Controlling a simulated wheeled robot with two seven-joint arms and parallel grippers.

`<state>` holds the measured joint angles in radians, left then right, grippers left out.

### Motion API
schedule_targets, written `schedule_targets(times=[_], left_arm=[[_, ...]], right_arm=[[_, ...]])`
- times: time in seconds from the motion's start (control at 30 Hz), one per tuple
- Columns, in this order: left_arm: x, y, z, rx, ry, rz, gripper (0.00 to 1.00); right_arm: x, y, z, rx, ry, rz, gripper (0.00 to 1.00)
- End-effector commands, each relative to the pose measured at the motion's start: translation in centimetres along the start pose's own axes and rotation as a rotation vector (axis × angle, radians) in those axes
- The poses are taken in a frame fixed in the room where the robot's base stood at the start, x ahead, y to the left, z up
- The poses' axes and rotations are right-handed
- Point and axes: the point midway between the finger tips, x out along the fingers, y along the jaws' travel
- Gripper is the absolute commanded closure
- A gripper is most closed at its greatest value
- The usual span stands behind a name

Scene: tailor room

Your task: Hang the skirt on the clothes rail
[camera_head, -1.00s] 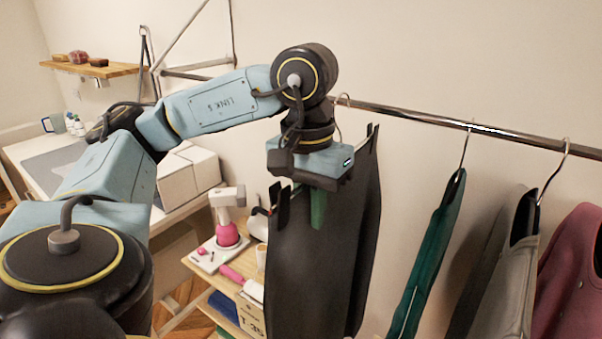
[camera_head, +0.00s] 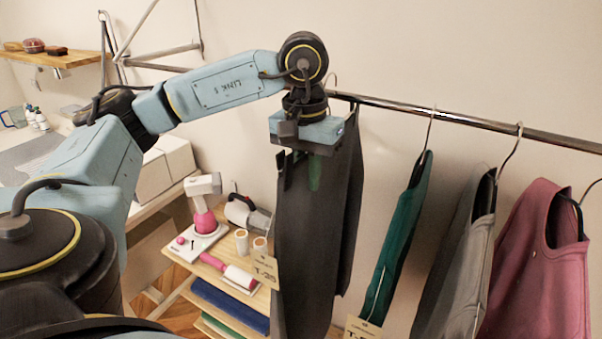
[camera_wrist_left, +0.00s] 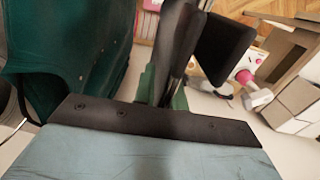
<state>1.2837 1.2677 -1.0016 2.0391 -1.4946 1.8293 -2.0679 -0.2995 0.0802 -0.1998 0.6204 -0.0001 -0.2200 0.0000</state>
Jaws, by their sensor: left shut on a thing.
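The dark grey skirt (camera_head: 308,240) hangs down from my left gripper (camera_head: 312,168) in the head view. The gripper is shut at its top edge, with dark clips visible at the top corners. In the left wrist view, the dark fingers and the clip parts (camera_wrist_left: 224,48) overlap, and the grip is blurred. My right gripper is out of view.
A green garment (camera_head: 398,240), a grey one (camera_head: 458,265) and a pink one (camera_head: 540,270) hang to the right. A shelf unit with a pink-and-white device (camera_head: 204,215) and a lint roller (camera_head: 230,271) stands left of the skirt. Rail between skirt and green garment is clear.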

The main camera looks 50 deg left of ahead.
Motion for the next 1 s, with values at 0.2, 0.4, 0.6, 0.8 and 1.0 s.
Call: schedule_targets(times=[0.2,0.4,0.6,0.8,1.0], left_arm=[[0.5,0.0,-1.3,0.000,0.004,0.001,1.00],[1.7,-0.1,-1.2,0.000,0.004,0.001,1.00],[2.0,-0.1,-1.2,0.001,0.004,0.001,1.00],[2.0,-0.1,-1.2,0.001,0.004,0.001,1.00],[2.0,-0.1,-1.2,0.001,0.003,0.000,0.73]], right_arm=[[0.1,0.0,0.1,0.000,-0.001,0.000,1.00],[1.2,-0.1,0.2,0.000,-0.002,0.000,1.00],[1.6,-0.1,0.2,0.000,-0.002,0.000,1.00],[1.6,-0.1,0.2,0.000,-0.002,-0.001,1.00],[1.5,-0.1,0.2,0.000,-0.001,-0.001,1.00]])
